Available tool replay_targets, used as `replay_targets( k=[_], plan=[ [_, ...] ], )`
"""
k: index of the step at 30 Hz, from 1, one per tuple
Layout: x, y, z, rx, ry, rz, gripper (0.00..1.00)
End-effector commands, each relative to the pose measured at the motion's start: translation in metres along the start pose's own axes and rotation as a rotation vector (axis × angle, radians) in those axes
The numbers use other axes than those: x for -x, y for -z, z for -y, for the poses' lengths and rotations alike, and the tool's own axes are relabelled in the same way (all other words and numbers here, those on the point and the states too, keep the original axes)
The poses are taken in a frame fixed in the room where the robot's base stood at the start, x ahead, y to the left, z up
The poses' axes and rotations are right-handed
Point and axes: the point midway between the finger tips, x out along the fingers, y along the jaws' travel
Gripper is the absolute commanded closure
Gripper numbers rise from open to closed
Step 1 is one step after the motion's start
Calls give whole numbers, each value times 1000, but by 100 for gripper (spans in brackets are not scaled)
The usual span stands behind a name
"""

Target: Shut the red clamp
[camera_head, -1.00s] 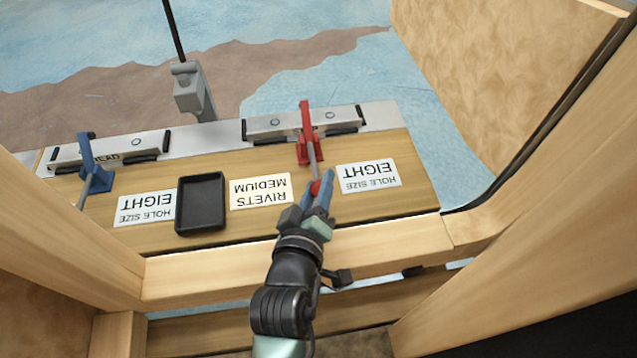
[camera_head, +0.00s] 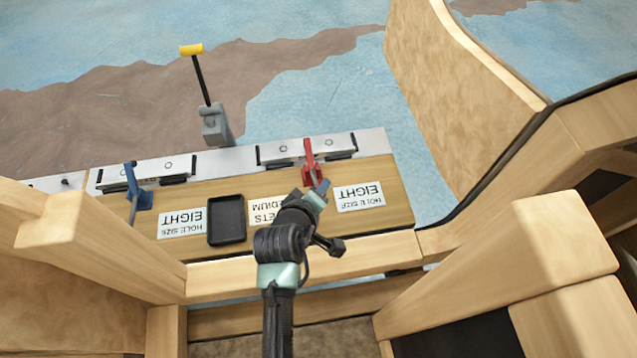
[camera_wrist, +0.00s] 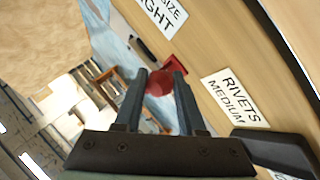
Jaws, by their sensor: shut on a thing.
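The red clamp (camera_head: 310,160) stands on the right part of the wooden board, at the metal strip along the board's far edge. Its red arm points up and away from me. My gripper (camera_head: 320,188) is right at the near side of the clamp. The red clamp body (camera_wrist: 176,66) shows just beyond the knob. The handle rod is mostly hidden by my gripper in the head view.
A blue clamp (camera_head: 137,190) stands at the left. A black tray (camera_head: 227,222) and white label cards lie on the board, one card (camera_head: 360,196) right of my gripper. A grey post (camera_head: 214,125) with a yellow-topped lever is behind. Wooden frame beams (camera_head: 395,252) surround my arm.

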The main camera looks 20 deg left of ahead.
Motion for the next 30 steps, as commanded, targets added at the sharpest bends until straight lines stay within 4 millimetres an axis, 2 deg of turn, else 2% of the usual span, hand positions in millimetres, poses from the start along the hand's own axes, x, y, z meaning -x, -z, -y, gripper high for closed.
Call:
replay_targets(
  k=[1,10,20,30],
  plan=[
    [6,6,-9,11,19,21,100],
    [5,17,-18,65,115,128,100],
    [3,26,-25,61,105,117,100],
    [2,26,-25,60,106,117,100]
  ],
)
